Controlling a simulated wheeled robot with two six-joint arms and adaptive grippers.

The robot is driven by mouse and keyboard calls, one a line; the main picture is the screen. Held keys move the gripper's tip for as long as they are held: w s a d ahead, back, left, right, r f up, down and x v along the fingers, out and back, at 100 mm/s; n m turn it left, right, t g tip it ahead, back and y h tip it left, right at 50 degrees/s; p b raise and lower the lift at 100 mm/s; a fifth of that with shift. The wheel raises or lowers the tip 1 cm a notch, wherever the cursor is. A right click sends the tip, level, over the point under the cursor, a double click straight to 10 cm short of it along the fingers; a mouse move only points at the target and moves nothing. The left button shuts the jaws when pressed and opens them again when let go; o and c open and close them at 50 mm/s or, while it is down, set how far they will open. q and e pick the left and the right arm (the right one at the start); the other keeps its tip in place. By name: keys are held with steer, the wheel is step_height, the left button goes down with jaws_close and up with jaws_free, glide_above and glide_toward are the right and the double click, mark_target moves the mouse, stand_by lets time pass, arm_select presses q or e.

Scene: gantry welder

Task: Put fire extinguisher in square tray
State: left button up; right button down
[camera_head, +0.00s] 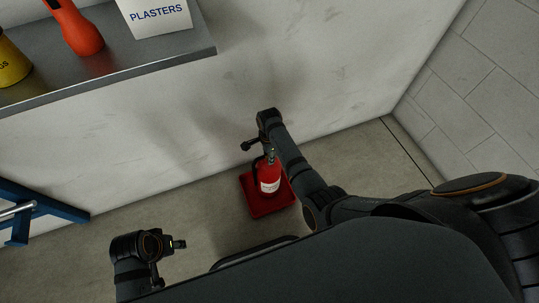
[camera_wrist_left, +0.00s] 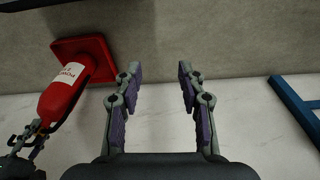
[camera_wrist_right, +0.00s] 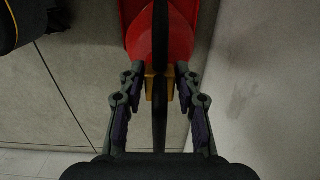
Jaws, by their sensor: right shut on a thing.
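A red fire extinguisher (camera_head: 268,175) with a white label stands on the red square tray (camera_head: 252,203) on the floor by the wall. It also shows in the left wrist view, where the extinguisher (camera_wrist_left: 62,95) is over the tray (camera_wrist_left: 98,45). My right gripper (camera_head: 268,150) is at the top of the extinguisher. In the right wrist view my right gripper (camera_wrist_right: 158,80) is shut on the extinguisher's (camera_wrist_right: 178,50) black and brass top. My left gripper (camera_wrist_left: 160,75) is open and empty, apart from the extinguisher. Whether the base touches the tray is hard to tell.
A grey shelf (camera_head: 120,62) on the wall at upper left holds a plasters box (camera_head: 155,14), an orange-red bottle (camera_head: 76,30) and a yellow item (camera_head: 10,65). A blue frame (camera_head: 40,208) stands at the left. Floor between frame and tray is clear.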

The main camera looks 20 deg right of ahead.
steer(key=shift+w+r, duration=0.2)
steer(key=shift+r, duration=0.05)
steer(key=c, duration=1.4)
jaws_free()
steer(key=shift+s+f, duration=0.3)
steer(key=shift+f, duration=0.1)
steer(key=o, duration=0.5)
steer(key=shift+r, duration=0.1)
steer(key=shift+c, duration=0.2)
arm_select(q)
steer(key=shift+s+r, duration=0.15)
steer(key=shift+r, duration=0.2)
arm_select(e)
steer(key=shift+r, duration=0.3)
step_height(320, 180, up, 3)
steer(key=shift+r+p, duration=0.15)
steer(key=shift+p, duration=0.8)
arm_select(q)
steer(key=a+f+p, duration=0.2)
steer(key=a+f, duration=0.1)
steer(key=f, duration=0.9)
steer(key=shift+s+f+y+p, duration=0.3)
steer(key=shift+s+f+p, duration=0.05)
steer(key=shift+p, duration=0.05)
arm_select(e)
step_height(320, 180, up, 8)
steer(key=shift+r, duration=0.15)
arm_select(q)
steer(key=shift+a, duration=0.1)
